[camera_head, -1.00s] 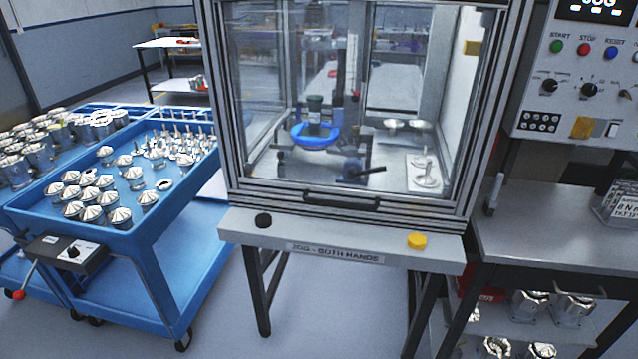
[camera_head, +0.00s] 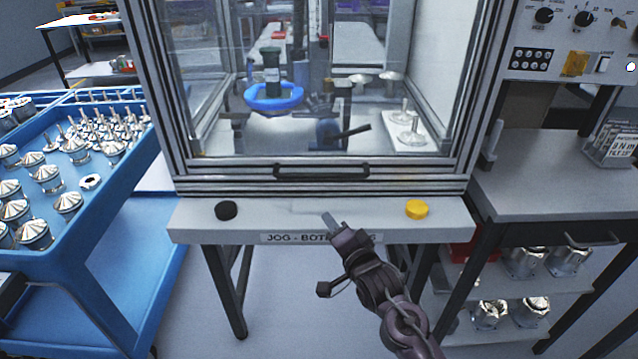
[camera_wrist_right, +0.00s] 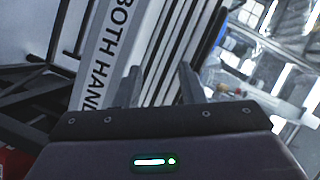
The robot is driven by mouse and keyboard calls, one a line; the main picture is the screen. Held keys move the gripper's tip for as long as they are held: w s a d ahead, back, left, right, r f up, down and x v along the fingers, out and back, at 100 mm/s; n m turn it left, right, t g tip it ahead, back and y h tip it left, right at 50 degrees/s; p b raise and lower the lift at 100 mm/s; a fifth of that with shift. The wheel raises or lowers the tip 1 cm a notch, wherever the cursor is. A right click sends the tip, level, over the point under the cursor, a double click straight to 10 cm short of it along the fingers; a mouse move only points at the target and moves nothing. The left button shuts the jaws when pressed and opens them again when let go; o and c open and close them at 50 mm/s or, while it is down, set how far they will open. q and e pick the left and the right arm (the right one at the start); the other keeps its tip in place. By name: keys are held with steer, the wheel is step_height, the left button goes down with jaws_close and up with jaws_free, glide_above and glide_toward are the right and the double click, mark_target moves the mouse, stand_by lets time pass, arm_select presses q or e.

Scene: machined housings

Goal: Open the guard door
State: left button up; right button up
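The guard door (camera_head: 300,164) is a clear panel in a ribbed metal frame on the front of the machine, and it looks shut. Its dark bar handle (camera_head: 321,171) runs along the lower frame. My right gripper (camera_head: 330,220) is in front of the machine's front ledge, below the handle and apart from it. In the right wrist view my right gripper (camera_wrist_right: 160,78) has its two fingers spread with nothing between them. The ribbed frame (camera_wrist_right: 190,45) shows beyond them, tilted. My left gripper is not in view.
The front ledge (camera_head: 300,214) carries a black button (camera_head: 227,210) and a yellow button (camera_head: 416,209). A blue cart (camera_head: 95,215) with metal parts stands at left. A grey bench (camera_head: 560,190) and a control panel (camera_head: 570,45) are at right. Inside the machine is a blue ring (camera_head: 273,98).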

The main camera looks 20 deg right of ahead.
mark_target(320, 178)
steer(key=w+r+m+t, duration=0.2)
steer(key=w+r, duration=0.1)
steer(key=w+r+m+t+y, duration=0.1)
steer(key=w+m, duration=0.1)
steer(key=shift+d+r+t, duration=0.25)
steer(key=shift+d+t, duration=0.15)
steer(key=shift+w+r, duration=0.15)
steer(key=shift+w, duration=0.15)
steer(key=p+x, duration=0.1)
steer(key=x, duration=0.5)
steer(key=shift+w+a, duration=0.1)
steer(key=shift+w, duration=0.3)
jaws_close()
